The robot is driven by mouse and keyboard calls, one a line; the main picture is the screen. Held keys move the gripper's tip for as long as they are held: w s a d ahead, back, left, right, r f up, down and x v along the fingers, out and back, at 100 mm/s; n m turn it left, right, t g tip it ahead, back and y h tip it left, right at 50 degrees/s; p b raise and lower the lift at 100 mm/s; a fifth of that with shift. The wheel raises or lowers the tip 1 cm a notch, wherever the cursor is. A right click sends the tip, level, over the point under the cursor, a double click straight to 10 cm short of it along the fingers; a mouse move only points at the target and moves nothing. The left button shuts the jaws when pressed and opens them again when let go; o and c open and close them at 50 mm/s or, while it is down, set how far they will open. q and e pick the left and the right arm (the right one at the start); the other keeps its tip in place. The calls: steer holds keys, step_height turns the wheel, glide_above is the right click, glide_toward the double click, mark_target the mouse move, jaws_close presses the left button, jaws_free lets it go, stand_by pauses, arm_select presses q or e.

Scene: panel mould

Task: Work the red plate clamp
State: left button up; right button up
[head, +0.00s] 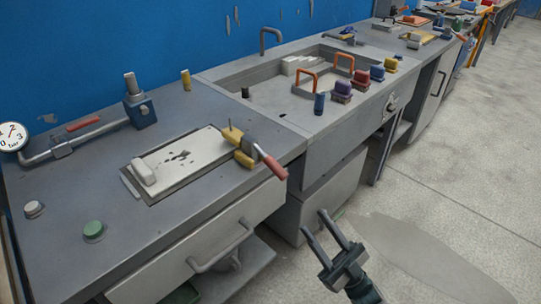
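The plate clamp has a yellow body (244,153) and a red handle (271,165). It sits at the right end of a pale plate (185,157) set in the grey bench top. The handle slopes down to the right, past the bench's front edge. My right gripper (313,221) is open and empty, in front of the drawers, below the clamp and apart from it. My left gripper is not in view.
A pipe with another red lever (83,123) and a gauge (12,136) runs along the back left. A green button (94,230) and a white button (34,208) stand front left. A drawer handle (221,247) sticks out below the bench. Open floor (450,190) lies to the right.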

stand_by(0.4)
arm_select(q)
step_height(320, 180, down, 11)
steer(key=p, duration=0.3)
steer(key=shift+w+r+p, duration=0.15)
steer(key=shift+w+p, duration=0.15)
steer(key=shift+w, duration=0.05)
arm_select(e)
glide_toward(271, 160)
steer(key=x, duration=0.7)
steer(key=shift+w+a+r, duration=0.1)
jaws_close()
